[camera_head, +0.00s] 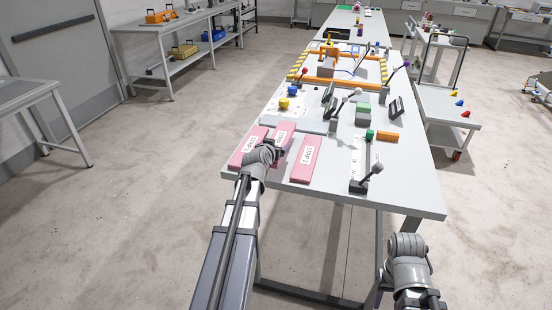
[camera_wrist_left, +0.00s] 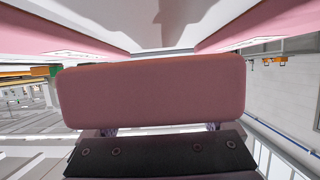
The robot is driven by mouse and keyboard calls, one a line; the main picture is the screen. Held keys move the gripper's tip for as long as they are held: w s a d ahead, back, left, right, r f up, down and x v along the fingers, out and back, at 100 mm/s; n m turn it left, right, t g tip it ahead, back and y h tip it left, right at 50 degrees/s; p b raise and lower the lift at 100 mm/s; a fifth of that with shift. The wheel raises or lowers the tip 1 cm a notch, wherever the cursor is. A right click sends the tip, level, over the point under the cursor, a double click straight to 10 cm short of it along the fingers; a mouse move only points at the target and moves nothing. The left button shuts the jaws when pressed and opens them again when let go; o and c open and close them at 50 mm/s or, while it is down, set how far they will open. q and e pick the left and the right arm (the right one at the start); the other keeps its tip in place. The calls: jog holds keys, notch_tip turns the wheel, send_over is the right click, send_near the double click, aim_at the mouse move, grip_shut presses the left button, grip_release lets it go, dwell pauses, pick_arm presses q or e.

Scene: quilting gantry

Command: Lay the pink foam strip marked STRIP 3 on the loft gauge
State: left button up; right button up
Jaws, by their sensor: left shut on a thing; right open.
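Three pink foam strips with white labels lie at the near left of the table: a left strip (camera_head: 237,160), a middle strip (camera_head: 289,126) and a right strip (camera_head: 301,172). The label numbers are too small for me to read surely. My left gripper (camera_head: 278,153) is shut on the near end of the middle strip, whose pink end fills the left wrist view (camera_wrist_left: 150,92). The other strips flank it there. I cannot tell for sure which thing is the loft gauge. My right gripper (camera_head: 420,299) is low at the bottom right, clear of the table, open.
A pale blue-grey plate (camera_head: 282,120) lies just behind the strips. Levers with ball knobs (camera_head: 377,168), a green block (camera_head: 369,134) and an orange block (camera_head: 388,136) stand to the right. An orange gantry (camera_head: 345,84) crosses the table farther back. The near right corner is clear.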

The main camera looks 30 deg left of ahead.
pick_arm(q)
jog(key=shift+f+b, duration=1.7)
jog(key=shift+f, duration=0.15)
jog(key=shift+f, duration=0.15)
jog(key=o, duration=1)
jog(key=shift+o, duration=0.2)
jog(key=shift+s+r, duration=0.1)
jog(key=shift+r, duration=0.25)
jog(key=p+v, duration=0.4)
jog(key=v, duration=0.7)
jog(key=shift+s+d+p, duration=0.15)
jog(key=shift+s+p, duration=0.15)
jog(key=shift+s, duration=0.1)
